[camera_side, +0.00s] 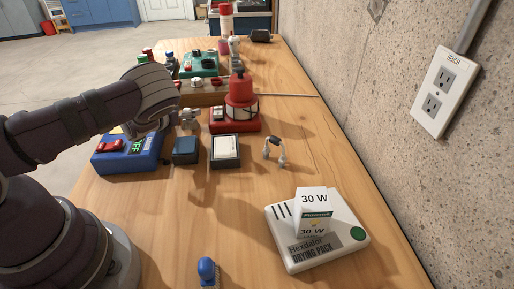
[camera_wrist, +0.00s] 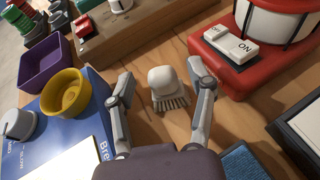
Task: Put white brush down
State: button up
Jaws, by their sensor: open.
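The white brush (camera_wrist: 167,82) is in the middle of the wrist view, a rounded white block with a fringe of bristles along its lower edge. It appears to be on the wooden table. My gripper (camera_wrist: 163,92) is open, with one finger on each side of the brush and visible gaps between. In the side view my gripper (camera_side: 188,118) is low over the table, beside the red device; its fingers are small there and I cannot make out the brush clearly.
The red device (camera_side: 235,115) stands close on the right, a blue box (camera_side: 128,152) on the left. A wooden block (camera_wrist: 130,28) lies beyond. Nearer are a small blue block (camera_side: 185,150), a framed panel (camera_side: 225,151), a drying pack (camera_side: 290,251) and a blue brush (camera_side: 207,270).

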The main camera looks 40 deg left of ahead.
jog(key=v, duration=1)
jog(key=shift+s+r, duration=0.2)
jog(key=shift+s, duration=0.05)
notch_tip(320, 180, up, 7)
jog(key=d+n+g, duration=0.3)
jog(key=n+g, duration=0.1)
jog(key=n, duration=1.5)
jog(key=s+d+r+n+g+h, duration=0.3)
jog(key=s+d+r+n+h, duration=0.2)
jog(key=s+d+n, duration=0.5)
jog(key=shift+s+d+r+n, duration=0.3)
jog(key=shift+d+r+n, duration=0.35)
jog(key=shift+n, duration=0.55)
jog(key=shift+a+r, duration=0.1)
jog(key=shift+a, duration=0.05)
